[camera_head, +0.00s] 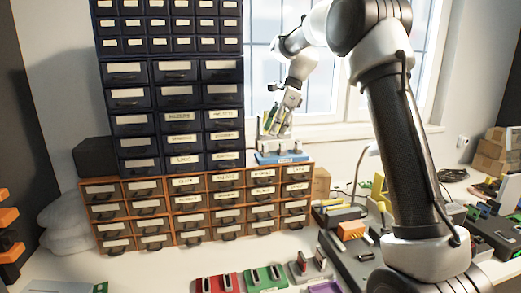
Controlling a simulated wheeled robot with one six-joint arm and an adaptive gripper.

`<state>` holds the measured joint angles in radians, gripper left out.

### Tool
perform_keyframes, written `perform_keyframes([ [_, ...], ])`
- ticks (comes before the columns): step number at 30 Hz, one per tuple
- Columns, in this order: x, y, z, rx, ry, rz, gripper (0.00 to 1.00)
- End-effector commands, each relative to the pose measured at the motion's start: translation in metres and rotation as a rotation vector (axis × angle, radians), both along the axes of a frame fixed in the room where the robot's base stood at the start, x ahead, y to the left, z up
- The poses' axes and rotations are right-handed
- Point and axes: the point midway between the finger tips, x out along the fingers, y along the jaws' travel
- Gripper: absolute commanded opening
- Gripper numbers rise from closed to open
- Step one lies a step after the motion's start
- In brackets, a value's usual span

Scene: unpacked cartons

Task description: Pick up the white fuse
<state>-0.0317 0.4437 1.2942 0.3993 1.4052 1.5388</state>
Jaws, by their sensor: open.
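My gripper (272,125) hangs at the end of my arm in front of the window, just above a small blue tray or box (283,158) on top of the orange drawer unit. Its jaws are open, but they are small here and I cannot see anything held between them. I cannot make out a white fuse for certain. Small holders with slim upright parts stand at the bottom of the view: a red one (217,284), a green one (265,279) and a grey one (308,267). Their parts are too small to identify.
Orange-framed drawers (205,205) and dark labelled drawers (180,115) stand at the back. A purple holder (326,287), an orange block (350,230) and assorted parts crowd the bench's right side. Cardboard boxes (493,150) sit far right. Bare white bench (165,272) shows at front left.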

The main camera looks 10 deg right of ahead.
Motion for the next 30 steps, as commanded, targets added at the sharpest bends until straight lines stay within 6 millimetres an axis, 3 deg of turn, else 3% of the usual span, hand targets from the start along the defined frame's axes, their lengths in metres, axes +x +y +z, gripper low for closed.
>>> perform_keyframes([
  [11,-0.002,0.029,-0.044,-0.001,0.0,0.003,0.52],
  [19,-0.002,0.031,-0.049,-0.001,-0.002,0.002,0.52],
  [20,-0.002,0.031,-0.049,-0.001,-0.002,0.002,0.5],
  [26,-0.002,0.031,-0.049,-0.001,-0.002,0.002,0.14],
  [30,-0.002,0.031,-0.049,-0.001,-0.002,0.002,0.14],
])
